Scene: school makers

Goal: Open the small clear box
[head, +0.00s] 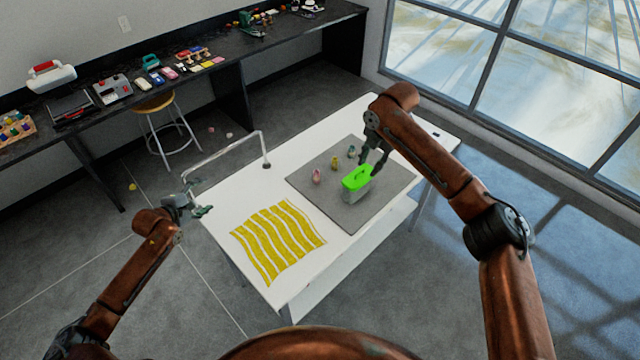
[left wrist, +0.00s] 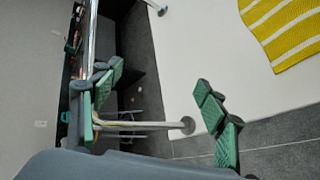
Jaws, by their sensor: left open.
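The small clear box (head: 353,196) stands upright on the grey mat on the white table. Its bright green lid (head: 356,178) with a handle is on top. My right gripper (head: 372,163) is right above the lid, at its back right side; I cannot tell whether it touches the lid or how far its fingers are apart. My left gripper (head: 198,199) is open and empty by the table's left edge, far from the box. Its green finger pads are spread apart in the left wrist view (left wrist: 158,105).
The grey mat (head: 318,195) also holds several small coloured items, such as a pink one (head: 316,176). A yellow striped cloth (head: 278,240) lies at the table's front left. A bent metal rail (head: 225,154) rises at the left edge, close to my left gripper.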

